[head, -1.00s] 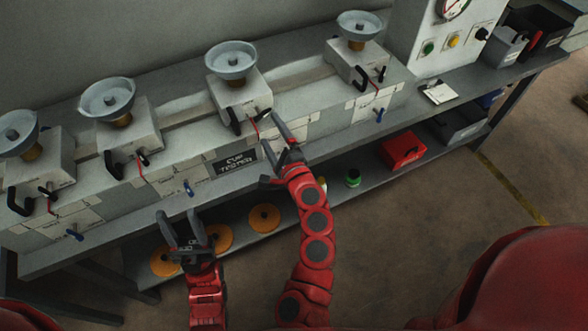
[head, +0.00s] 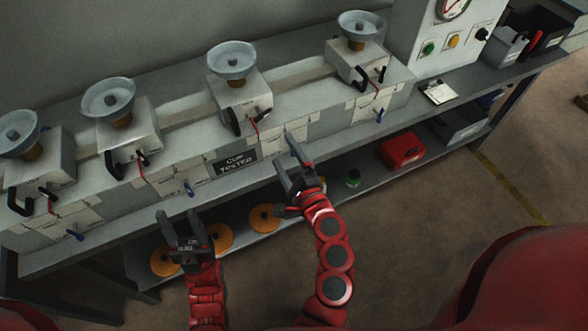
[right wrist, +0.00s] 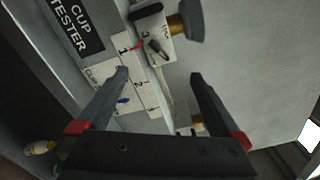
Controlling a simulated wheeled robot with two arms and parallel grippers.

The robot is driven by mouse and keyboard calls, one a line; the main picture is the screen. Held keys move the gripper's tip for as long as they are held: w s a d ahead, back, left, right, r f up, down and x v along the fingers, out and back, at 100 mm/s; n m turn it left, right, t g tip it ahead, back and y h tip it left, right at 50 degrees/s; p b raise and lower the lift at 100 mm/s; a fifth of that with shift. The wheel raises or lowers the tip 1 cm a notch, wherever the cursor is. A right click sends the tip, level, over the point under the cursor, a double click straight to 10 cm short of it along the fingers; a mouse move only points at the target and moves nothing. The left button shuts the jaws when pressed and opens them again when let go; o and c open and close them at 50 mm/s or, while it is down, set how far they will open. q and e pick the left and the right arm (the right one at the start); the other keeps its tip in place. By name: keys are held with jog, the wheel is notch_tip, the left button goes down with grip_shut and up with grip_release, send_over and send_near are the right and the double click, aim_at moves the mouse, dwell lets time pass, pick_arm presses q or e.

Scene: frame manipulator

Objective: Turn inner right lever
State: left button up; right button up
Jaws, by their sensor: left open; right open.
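The inner right unit (head: 240,92) is a pale box under a grey round cup (head: 232,60). On its front are a thick black lever handle (head: 234,120), hanging downward, and a thin red lever (head: 254,127). In the right wrist view the red lever (right wrist: 138,46) and a blue lever (right wrist: 123,100) show beside numbered labels. My right gripper (head: 284,152) is open and empty, below and right of the unit, in front of the white panel. Its open fingers also show in the right wrist view (right wrist: 160,75). My left gripper (head: 177,214) is open and empty, low at the left.
Similar units stand on both sides, with blue levers (head: 188,187) on the front panel. A black "CUP TESTER" sign (head: 235,162) is left of my right gripper. The lower shelf holds orange discs (head: 264,217) and a red box (head: 402,149). Open floor lies to the right.

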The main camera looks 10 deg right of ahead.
jog(key=v, duration=0.5)
dwell(0.3)
jog(key=shift+f, duration=0.1)
dwell(0.4)
